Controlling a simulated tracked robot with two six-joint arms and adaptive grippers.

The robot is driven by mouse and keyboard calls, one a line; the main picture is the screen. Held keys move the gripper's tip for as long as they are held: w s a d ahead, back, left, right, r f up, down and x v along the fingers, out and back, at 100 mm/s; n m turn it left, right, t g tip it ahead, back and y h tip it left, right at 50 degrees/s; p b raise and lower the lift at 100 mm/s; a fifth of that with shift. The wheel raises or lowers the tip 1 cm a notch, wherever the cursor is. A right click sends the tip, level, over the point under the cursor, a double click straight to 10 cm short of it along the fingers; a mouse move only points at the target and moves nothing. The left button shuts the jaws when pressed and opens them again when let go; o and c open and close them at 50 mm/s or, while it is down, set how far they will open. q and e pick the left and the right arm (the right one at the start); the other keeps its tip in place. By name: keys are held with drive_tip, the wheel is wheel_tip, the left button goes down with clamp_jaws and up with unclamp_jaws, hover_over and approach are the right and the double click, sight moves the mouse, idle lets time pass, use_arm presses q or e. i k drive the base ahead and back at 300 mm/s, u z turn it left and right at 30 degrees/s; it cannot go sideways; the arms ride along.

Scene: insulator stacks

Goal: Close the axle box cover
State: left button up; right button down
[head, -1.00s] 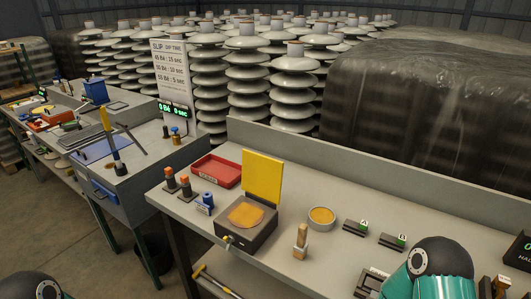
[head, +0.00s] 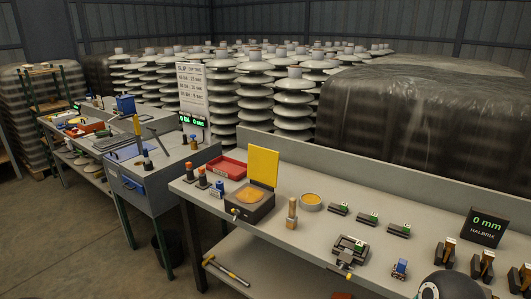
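The axle box (head: 250,213) is a dark, low box on the grey workbench. Its yellow cover (head: 263,167) stands upright, open, at the box's back edge. A round orange-tan surface (head: 249,196) shows in the top of the box. Neither gripper is in the head view. A dark, rounded joint of one of my arms shows at the bottom right, well away from the box.
A display reading 0 mm (head: 486,228) is farther right.

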sight(263, 164)
drive_tip(key=u, duration=0.35)
drive_tip(key=i, duration=0.85)
